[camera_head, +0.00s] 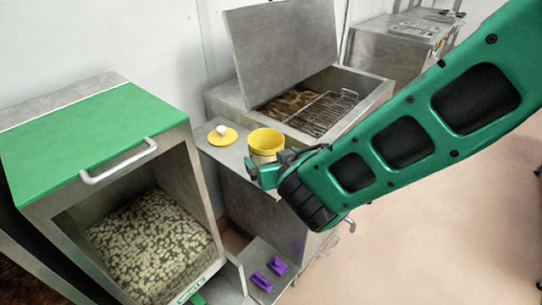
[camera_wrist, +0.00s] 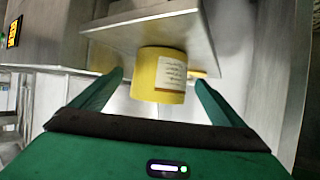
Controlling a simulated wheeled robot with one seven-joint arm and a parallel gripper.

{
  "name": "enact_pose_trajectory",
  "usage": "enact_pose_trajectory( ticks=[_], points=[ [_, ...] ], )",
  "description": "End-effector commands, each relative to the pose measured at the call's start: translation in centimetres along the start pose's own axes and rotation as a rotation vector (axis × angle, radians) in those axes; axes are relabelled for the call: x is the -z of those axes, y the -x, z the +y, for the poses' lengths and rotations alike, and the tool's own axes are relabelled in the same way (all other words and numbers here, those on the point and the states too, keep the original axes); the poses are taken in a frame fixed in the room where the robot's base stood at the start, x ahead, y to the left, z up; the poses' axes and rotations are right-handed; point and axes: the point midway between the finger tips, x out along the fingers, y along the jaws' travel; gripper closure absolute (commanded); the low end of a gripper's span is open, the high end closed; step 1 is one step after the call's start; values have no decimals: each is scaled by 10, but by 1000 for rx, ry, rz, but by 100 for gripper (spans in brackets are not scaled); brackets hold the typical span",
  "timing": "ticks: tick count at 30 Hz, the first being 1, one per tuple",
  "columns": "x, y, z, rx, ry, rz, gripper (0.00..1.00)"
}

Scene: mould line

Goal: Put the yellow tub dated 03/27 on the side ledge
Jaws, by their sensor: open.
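In the wrist view the tub (camera_wrist: 145,78) shows a white label with dark print, too small to read as a date. My gripper (camera_head: 262,172) is at the tub's near side. In the wrist view my gripper's open fingers (camera_wrist: 158,78) stand on either side of the tub, with visible gaps. The ledge (camera_wrist: 120,28) also shows there, near the tub.
A yellow lid with a white knob (camera_head: 222,134) lies on the ledge, left of the tub. An open metal vat with a wire rack (camera_head: 325,112) stands behind. A green-topped bin (camera_head: 80,140) stands left. Purple pieces (camera_head: 268,275) lie on a low metal surface. Floor at right is clear.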

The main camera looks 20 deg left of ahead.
Motion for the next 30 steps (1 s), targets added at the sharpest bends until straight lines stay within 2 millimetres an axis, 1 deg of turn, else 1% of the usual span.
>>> enact_pose_trajectory(
  ticks=[1,6,9,12,15,18,26,28,29,30],
  points=[
    [1,12,-2,4,3,2,6],
    [1,46,-1,3,2,2,6],
    [0,62,-2,4,2,1,6],
    [1,74,-1,2,2,1,6],
    [0,82,-1,2,1,0,6],
    [0,86,-2,3,1,0,6],
    [0,87,0,-1,0,-1,6],
    [1,86,11,-23,-6,-9,6],
    [1,86,20,-40,-10,-16,6],
    [2,86,36,-73,-18,-28,6]
  ],
)
